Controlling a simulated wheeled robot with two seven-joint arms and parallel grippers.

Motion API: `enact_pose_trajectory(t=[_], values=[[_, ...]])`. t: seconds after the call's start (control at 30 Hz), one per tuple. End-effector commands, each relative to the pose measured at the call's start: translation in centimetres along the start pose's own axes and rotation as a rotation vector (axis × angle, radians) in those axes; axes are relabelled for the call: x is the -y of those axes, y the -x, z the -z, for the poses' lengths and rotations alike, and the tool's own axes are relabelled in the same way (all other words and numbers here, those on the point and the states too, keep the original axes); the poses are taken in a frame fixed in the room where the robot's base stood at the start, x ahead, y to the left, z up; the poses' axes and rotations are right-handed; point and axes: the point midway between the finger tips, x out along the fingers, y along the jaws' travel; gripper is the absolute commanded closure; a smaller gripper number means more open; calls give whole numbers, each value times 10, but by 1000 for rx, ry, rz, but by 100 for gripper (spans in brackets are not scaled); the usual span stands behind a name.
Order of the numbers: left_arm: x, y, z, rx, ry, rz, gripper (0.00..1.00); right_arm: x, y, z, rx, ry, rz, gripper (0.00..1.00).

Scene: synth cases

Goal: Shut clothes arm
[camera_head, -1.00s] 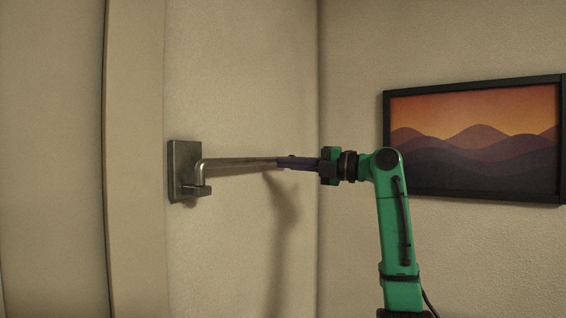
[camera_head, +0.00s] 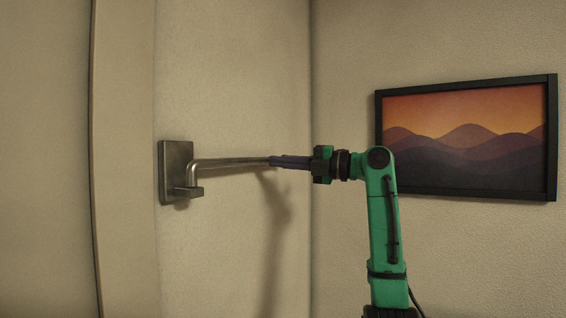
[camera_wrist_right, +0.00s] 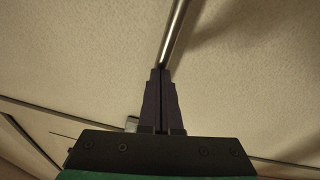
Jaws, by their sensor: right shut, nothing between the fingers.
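The rod reaches right from the plate, close along the wall. My right gripper (camera_head: 271,161) is shut and empty, with its fingertips at the rod's free end in the head view. In the right wrist view the rod (camera_wrist_right: 175,32) runs up from the tips of the shut fingers (camera_wrist_right: 160,72). I cannot tell whether they touch. My left gripper is not in view.
A framed picture of hills (camera_head: 465,138) hangs on the wall to the right, behind my right arm. A vertical wall corner lies behind the gripper. A raised vertical strip (camera_head: 125,160) stands left of the plate. The wall below the rod is clear.

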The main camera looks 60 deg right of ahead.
Motion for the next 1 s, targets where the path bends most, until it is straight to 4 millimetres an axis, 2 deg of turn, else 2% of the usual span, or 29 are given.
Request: enact_pose_trajectory(t=[0.2,0.63,0.8,1.0], values=[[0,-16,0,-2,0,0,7,2,43,1,4,2,-4,100],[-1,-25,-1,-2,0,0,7,-3,129,3,5,4,-10,100],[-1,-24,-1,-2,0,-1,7,-4,148,3,4,4,-10,100],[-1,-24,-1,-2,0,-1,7,-4,152,3,3,5,-9,100]])
